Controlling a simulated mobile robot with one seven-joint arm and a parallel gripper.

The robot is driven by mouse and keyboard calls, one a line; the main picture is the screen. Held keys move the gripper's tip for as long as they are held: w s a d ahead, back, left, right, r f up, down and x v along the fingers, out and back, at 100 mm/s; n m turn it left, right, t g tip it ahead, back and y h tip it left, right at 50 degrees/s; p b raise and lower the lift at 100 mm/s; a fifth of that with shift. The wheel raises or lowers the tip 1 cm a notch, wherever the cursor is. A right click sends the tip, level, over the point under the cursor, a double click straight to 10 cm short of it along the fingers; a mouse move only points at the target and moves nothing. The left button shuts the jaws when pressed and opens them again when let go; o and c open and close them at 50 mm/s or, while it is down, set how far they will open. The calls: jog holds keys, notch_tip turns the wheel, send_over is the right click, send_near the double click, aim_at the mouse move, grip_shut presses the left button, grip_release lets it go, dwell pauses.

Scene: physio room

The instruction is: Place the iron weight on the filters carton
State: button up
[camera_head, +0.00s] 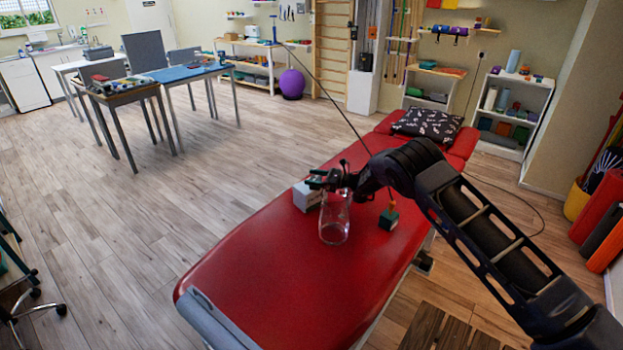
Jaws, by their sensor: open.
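A small white box (305,197), which looks like the filters carton, stands on the red treatment table (260,262). My gripper (326,180) is open above the table, at the box's upper right and over the top of a clear glass jar (335,228). I cannot tell whether the jar's rim is between the fingers. A small dark green block with a yellow top (389,219) stands right of the jar, below my arm. I cannot make out for sure which thing is the iron weight. My gripper and the jar hide part of the box's right side.
A dark patterned pillow (428,125) lies at the table's far end. Desks (126,92) stand at the far left, and a white shelf (512,108) stands at the back right. The wooden floor on the left is clear.

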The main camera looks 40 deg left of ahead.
jog(key=w+d+r, duration=0.1)
jog(key=d+r, duration=0.2)
jog(key=r, duration=0.4)
jog(key=shift+w+d, duration=0.25)
jog(key=shift+d, duration=0.05)
jog(key=shift+r, duration=0.1)
